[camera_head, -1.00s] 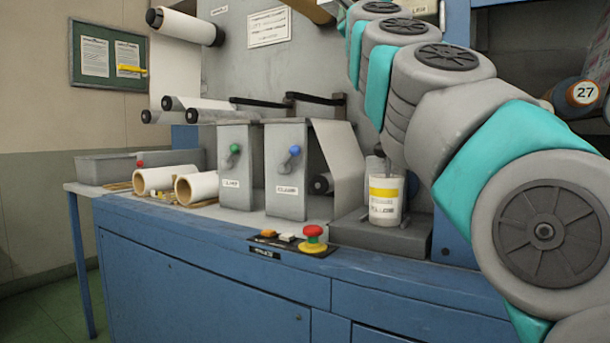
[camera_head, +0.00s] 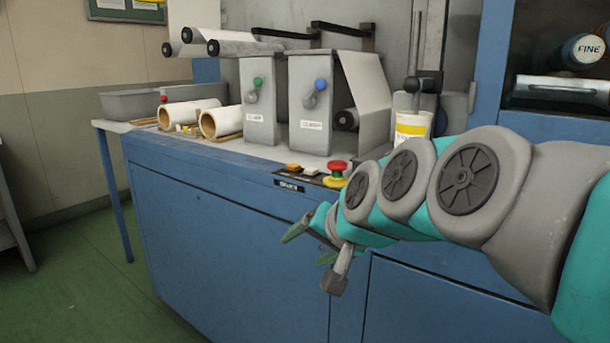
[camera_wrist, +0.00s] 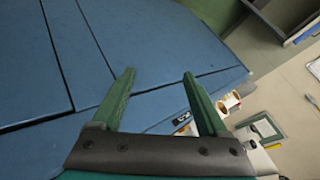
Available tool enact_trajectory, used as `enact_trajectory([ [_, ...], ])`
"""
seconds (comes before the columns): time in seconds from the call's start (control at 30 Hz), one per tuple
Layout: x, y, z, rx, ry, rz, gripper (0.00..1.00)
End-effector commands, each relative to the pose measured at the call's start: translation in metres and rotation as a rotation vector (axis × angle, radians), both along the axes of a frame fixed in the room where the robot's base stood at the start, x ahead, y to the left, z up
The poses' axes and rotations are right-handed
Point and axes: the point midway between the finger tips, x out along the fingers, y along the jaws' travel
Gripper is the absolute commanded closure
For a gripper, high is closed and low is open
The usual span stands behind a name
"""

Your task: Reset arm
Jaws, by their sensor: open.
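My arm reaches in from the right in the head view, bent low in front of the blue cabinet (camera_head: 225,225). My gripper (camera_head: 305,240) is at its left end, below the counter edge and in front of the cabinet. In the wrist view my gripper (camera_wrist: 160,75) shows two green fingers spread apart with nothing between them. The blue cabinet front (camera_wrist: 75,60) lies beyond the fingers, and no object touches them.
On the counter are a red emergency button (camera_head: 338,170), a green-knobbed unit (camera_head: 260,100), a blue-knobbed unit (camera_head: 312,105), a white roll core (camera_head: 222,122) and a yellow-labelled container (camera_head: 411,128). A grey bin (camera_head: 130,103) is at the left. The green floor (camera_head: 80,270) at left is clear.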

Motion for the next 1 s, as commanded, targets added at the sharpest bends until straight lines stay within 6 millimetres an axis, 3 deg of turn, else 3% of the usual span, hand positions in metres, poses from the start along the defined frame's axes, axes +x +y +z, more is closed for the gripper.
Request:
enact_trajectory([
  [0.1,-0.048,-0.028,-0.063,-0.15,0.151,0.061,0.24],
  [0.3,-0.143,-0.08,-0.146,-0.359,0.423,0.174,0.24],
  [0.4,-0.192,-0.105,-0.175,-0.435,0.558,0.229,0.24],
  [0.6,-0.26,-0.137,-0.202,-0.515,0.741,0.303,0.24],
  [0.73,-0.275,-0.145,-0.206,-0.531,0.78,0.319,0.24],
  [1.0,-0.276,-0.145,-0.206,-0.532,0.784,0.321,0.24],
])
